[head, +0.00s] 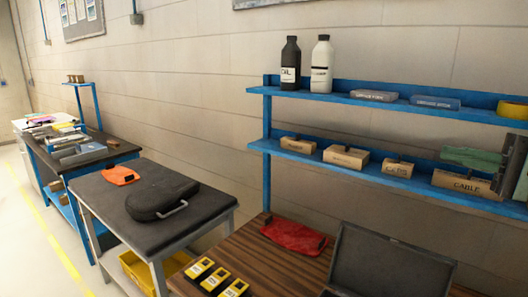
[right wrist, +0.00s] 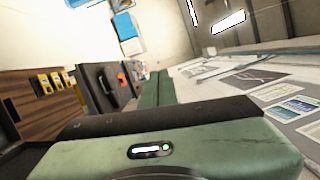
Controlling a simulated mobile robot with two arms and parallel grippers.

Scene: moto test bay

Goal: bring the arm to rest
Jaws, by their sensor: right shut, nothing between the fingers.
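My right gripper (head: 448,156) comes in at the right edge of the head view, green with dark parts. It is shut and empty, its fingers pointing left in front of the blue shelf (head: 345,98), near the lower tier. In the right wrist view its green fingers (right wrist: 157,78) lie together and point away from the camera, with nothing between them. My left arm and gripper are not in view.
A box marked CABLE (head: 464,184) is close to my right gripper. Two bottles (head: 290,64) stand on the top tier. Below are a red pouch (head: 294,236), an open dark case (head: 392,265) and yellow meters (head: 215,276) on the wooden bench (head: 262,262). A grey cart (head: 130,180) stands left.

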